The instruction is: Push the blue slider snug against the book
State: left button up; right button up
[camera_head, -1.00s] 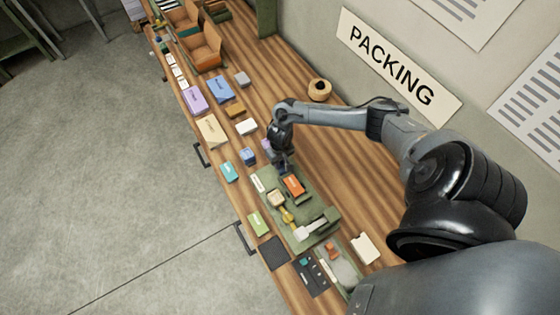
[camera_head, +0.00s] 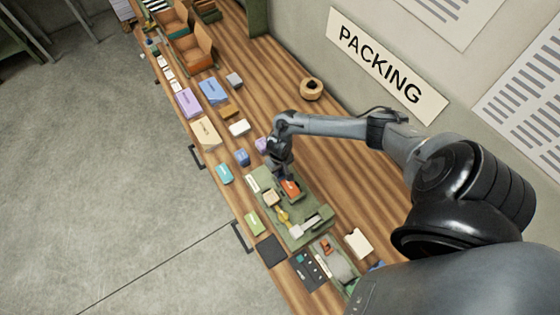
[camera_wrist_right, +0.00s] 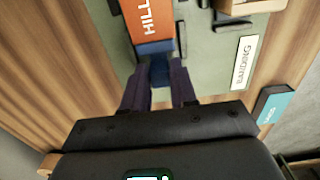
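The orange book (camera_head: 290,188) lies on the green board (camera_head: 309,239) on the bench. In the right wrist view the book (camera_wrist_right: 150,18) reads "HILL". The blue slider (camera_wrist_right: 155,47) sits at the book's near end there, with no clear gap visible between them. My right gripper (camera_wrist_right: 159,75) is down at the slider, its two dark fingers on either side of the slider's blue upright part and seemingly against it. In the head view the right gripper (camera_head: 284,172) is at the book's far end and hides the slider. My left gripper is not in view.
A yellow-handled tool (camera_head: 282,217) and a pale clamp-like part (camera_head: 306,226) are on the board. The bench right of the board is mostly clear.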

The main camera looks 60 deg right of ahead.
jog(key=o, duration=0.3)
jog(key=shift+s, duration=0.15)
jog(key=shift+o, duration=0.2)
jog(key=shift+r, duration=0.55)
notch_tip(320, 180, up, 8)
jog(key=shift+f+p, duration=0.1)
jog(key=shift+p, duration=0.75)
jog(key=shift+r, duration=0.95)
jog(key=shift+a, duration=0.15)
